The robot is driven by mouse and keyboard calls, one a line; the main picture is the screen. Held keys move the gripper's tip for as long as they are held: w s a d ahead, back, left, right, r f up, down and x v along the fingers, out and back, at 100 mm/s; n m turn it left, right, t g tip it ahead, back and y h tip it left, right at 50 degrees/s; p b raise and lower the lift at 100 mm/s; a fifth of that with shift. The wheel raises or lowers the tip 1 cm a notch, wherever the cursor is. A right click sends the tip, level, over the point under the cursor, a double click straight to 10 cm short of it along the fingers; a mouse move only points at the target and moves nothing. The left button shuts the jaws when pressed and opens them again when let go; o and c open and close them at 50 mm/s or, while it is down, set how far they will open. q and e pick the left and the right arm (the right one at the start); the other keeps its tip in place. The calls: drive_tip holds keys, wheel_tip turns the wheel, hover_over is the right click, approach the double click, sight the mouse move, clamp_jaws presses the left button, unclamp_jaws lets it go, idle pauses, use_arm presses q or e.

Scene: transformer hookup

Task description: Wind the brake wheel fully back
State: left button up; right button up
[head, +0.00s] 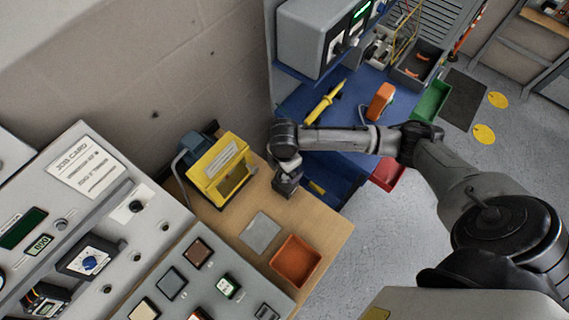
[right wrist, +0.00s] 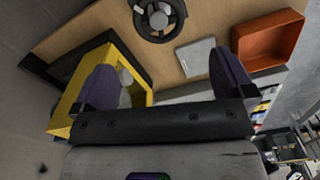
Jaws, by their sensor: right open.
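The brake wheel (right wrist: 158,18) is a black spoked handwheel with a pale hub, at the top of the right wrist view. It sits by the wooden bench top (right wrist: 195,22), beyond my fingertips. My right gripper (right wrist: 162,62) is open, its two dark fingers spread with nothing between them. In the head view my right gripper (head: 287,182) is over the bench beside the yellow guarded unit (head: 224,170); the wheel cannot be made out there. The yellow unit also shows in the right wrist view (right wrist: 62,112), close to the left finger. My left gripper is not in view.
An orange tray (head: 295,261) and a grey plate (head: 261,233) lie on the bench. A sloped control panel (head: 112,222) stands at left. A blue bench (head: 290,101) holds a yellow probe (head: 324,102) and an orange meter (head: 381,99).

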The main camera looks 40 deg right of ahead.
sight(284, 177)
wheel_tip(284, 177, down, 8)
drive_tip(key=shift+f, duration=0.2)
idle(0.4)
drive_tip(key=c, duration=0.9)
